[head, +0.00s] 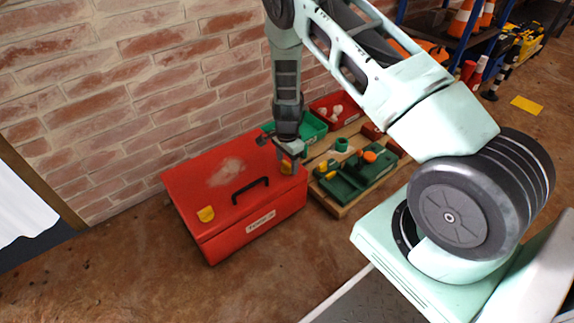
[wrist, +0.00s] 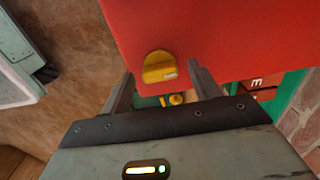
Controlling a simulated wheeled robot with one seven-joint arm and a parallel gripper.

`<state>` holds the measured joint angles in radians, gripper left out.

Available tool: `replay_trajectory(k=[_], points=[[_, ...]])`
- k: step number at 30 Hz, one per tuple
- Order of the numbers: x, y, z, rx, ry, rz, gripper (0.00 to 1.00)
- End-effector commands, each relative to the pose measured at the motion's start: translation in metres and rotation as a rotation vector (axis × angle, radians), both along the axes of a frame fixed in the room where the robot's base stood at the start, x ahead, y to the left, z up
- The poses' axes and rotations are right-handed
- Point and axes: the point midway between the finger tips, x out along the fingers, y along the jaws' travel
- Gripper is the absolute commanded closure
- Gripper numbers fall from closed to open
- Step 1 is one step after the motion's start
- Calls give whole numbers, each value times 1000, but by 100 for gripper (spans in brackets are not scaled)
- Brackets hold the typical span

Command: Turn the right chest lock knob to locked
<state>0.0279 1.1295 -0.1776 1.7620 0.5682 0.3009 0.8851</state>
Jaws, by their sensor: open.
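The red chest (head: 215,185) stands on the floor against the brick wall, lid down, with a black handle (head: 250,188). Its right lock knob (head: 286,167) is yellow-orange, at the chest's right end, partly hidden by my gripper (head: 288,152). The left yellow knob (head: 206,214) sits at the front left. In the wrist view, a yellow knob (wrist: 158,66) with a pale mark lies on the red surface (wrist: 215,35), between the lines of my two open fingers (wrist: 160,76). A gap shows on each side. I cannot tell whether the fingertips reach down around it.
A wooden tray (head: 341,210) with green holders and tools lies close to the chest's right. Green and red bins (head: 338,103) stand behind it by the wall. Bare brown floor (head: 130,265) is clear in front and left.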

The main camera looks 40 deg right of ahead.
Motion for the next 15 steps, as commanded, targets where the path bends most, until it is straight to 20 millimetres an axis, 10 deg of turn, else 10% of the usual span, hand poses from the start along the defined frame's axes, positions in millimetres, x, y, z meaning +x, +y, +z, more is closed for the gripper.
replay_trajectory(k=[10,15], points=[[0,0,-4,0,0,0,38],[0,0,-4,0,0,0,83]])
